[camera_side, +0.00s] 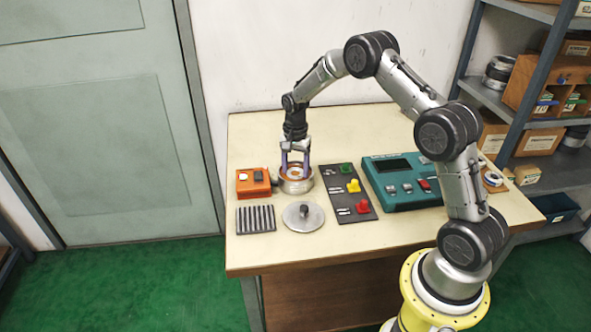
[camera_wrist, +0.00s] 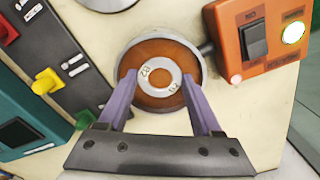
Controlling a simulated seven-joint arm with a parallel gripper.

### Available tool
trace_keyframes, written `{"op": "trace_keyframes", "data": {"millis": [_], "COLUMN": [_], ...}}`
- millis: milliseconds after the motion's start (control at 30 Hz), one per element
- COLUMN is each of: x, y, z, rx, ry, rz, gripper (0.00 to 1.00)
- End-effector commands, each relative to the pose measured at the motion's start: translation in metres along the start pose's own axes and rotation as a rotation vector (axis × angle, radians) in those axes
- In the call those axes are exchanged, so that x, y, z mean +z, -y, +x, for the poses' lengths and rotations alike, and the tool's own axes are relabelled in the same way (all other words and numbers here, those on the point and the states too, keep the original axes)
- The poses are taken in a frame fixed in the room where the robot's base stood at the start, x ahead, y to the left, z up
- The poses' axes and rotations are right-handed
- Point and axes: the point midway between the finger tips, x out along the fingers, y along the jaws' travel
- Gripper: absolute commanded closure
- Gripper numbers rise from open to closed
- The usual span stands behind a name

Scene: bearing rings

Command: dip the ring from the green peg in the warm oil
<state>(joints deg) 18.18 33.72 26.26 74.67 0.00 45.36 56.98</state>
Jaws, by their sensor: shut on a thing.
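A silver metal ring (camera_wrist: 160,62) with small markings sits between my gripper's fingertips (camera_wrist: 158,76), which are shut on it. My gripper (camera_side: 295,169) points straight down into the round metal pot (camera_side: 297,187) of orange-brown oil. In the wrist view the ring lies flat within the pot's rim, with oil (camera_wrist: 160,48) showing around it and through its hole. I cannot tell exactly how deep it sits. The green peg (camera_side: 346,168) stands at the far end of the dark peg board and shows no ring. It is also at the lower left in the wrist view (camera_wrist: 86,118).
An orange switch box (camera_side: 253,183) with a lit lamp adjoins the pot on the left. A round lid (camera_side: 303,217), ribbed rack (camera_side: 256,219), yellow peg (camera_side: 353,186), red peg (camera_side: 363,207) and teal device (camera_side: 400,182) stand around. The table's front strip is clear.

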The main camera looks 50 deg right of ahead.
Motion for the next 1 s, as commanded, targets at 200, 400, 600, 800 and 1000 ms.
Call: {"op": "trace_keyframes", "data": {"millis": [200,400,600,800,1000], "x": [0.000,0.000,0.000,0.000,0.000], "y": [0.000,0.001,0.001,0.001,0.001], "z": [0.000,0.004,0.007,0.011,0.013], "rx": [-0.001,-0.001,-0.001,-0.001,-0.002], "ry": [-0.001,-0.001,-0.001,-0.001,-0.001], "rz": [0.000,0.000,0.000,0.000,0.000], "gripper": [1.00,1.00,1.00,1.00,1.00]}}
